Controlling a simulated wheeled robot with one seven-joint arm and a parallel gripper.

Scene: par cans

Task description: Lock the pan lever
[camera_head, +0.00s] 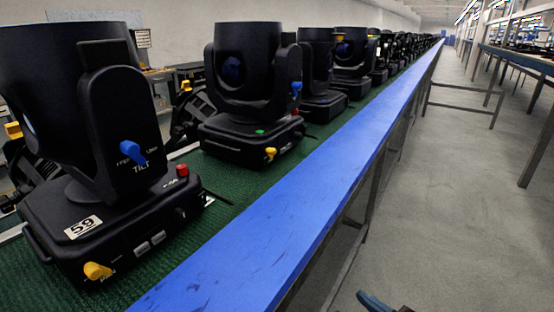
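The nearest black moving-head light, numbered 59, stands on the left. Its yellow pan lever (97,271) sticks out low on the front of the base (150,240), beside small lettering too blurred to read fully. A blue lever (132,152) sits on its yoke arm above the word TILT. A red knob (182,170) is at the base's right rear corner. A small dark blue and black piece (374,301) at the bottom edge seems to be part of my gripper, far right of the light and touching nothing visible. Its fingers are mostly out of frame.
The lights stand in a long row on a green belt (222,188). A blue rail (290,222) runs along its near side. A second light (245,95) stands close behind, with its own yellow lever (270,153). The grey aisle floor (440,200) is clear; benches line the right.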

